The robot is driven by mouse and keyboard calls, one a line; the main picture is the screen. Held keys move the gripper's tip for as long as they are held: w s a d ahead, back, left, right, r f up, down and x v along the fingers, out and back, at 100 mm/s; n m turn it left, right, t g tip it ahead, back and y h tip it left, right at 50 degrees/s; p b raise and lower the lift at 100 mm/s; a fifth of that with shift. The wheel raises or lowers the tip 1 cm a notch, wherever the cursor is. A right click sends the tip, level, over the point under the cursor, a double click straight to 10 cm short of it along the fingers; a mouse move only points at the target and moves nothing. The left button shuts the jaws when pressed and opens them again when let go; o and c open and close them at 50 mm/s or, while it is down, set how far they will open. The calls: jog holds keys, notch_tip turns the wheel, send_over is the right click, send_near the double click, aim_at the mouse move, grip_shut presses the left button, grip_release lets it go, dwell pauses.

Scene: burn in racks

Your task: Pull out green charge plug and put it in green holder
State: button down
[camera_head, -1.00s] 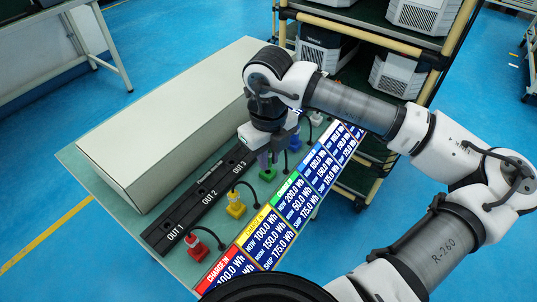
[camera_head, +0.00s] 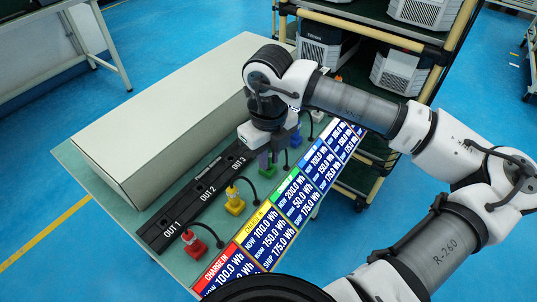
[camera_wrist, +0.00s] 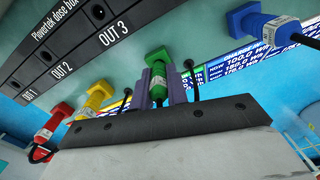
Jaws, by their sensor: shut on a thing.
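The green charge plug (camera_wrist: 159,92) is between the two purple-grey fingers of my gripper (camera_wrist: 160,88) in the wrist view. The fingers are shut on it from both sides. The plug is in line with a square green holder (camera_wrist: 158,54); I cannot tell whether it is fully seated. In the head view the green holder (camera_head: 264,173) shows just under my gripper (camera_head: 268,157), and the fingers hide most of the plug.
A yellow plug and holder (camera_head: 235,204) and a red one (camera_head: 195,245) stand nearer; a blue one (camera_head: 295,139) stands beyond. A black strip marked OUT 1 to OUT 3 (camera_head: 200,205) and a long pale box (camera_head: 170,120) lie left. Black cables arch beside the plugs.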

jog(key=shift+f+b, duration=0.45)
jog(key=shift+b, duration=0.05)
jog(key=c, duration=1.3)
grip_release()
jog(key=shift+r, duration=0.1)
notch_tip(320, 180, up, 14)
